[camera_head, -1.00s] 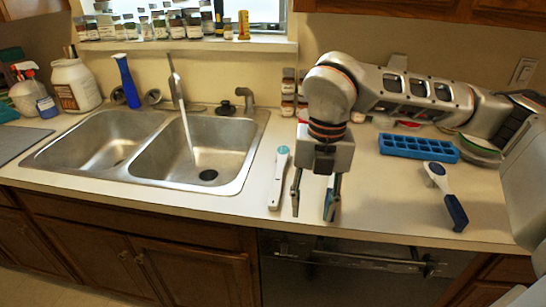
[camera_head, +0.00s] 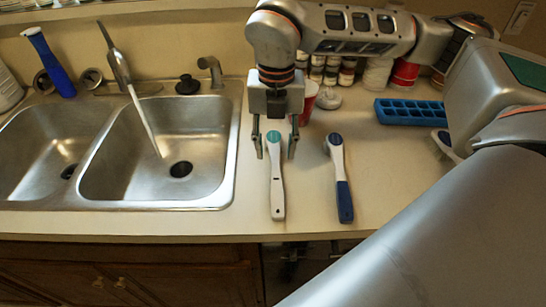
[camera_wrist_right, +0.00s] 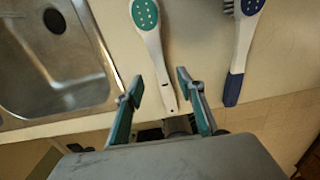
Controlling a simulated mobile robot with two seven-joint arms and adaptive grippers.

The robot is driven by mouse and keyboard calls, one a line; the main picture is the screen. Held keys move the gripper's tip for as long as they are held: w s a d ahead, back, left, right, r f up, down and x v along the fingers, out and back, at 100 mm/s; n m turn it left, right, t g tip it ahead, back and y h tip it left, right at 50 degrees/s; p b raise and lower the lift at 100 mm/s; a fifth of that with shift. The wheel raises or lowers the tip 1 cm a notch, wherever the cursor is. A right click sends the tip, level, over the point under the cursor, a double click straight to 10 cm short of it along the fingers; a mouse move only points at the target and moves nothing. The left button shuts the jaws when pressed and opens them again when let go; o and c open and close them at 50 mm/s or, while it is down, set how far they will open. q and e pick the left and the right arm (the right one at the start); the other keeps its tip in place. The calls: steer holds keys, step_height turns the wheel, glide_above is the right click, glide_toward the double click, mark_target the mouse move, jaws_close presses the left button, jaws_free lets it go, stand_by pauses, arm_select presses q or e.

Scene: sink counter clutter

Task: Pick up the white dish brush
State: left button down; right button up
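The white dish brush (camera_head: 276,187) lies on the counter just right of the sink, its teal-dotted head away from me and its plain white handle toward the front edge. In the right wrist view the brush (camera_wrist_right: 150,45) runs down between my fingertips. My right gripper (camera_head: 275,148) is open above the brush's head end in the head view, one finger to each side. In the wrist view the open right gripper (camera_wrist_right: 159,85) holds nothing. I cannot tell the exact height of the fingers above the brush. My left gripper is not in view.
A blue-and-white brush (camera_head: 342,188) lies close on the right. Another brush (camera_head: 443,146) is partly hidden by my arm. A blue ice tray (camera_head: 411,112), red cup (camera_head: 307,100) and jars stand behind. The sink (camera_head: 215,200) is at left.

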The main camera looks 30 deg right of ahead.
mark_target(275, 166)
steer(key=shift+f+p, duration=0.35)
steer(key=shift+f, duration=2.25)
jaws_close()
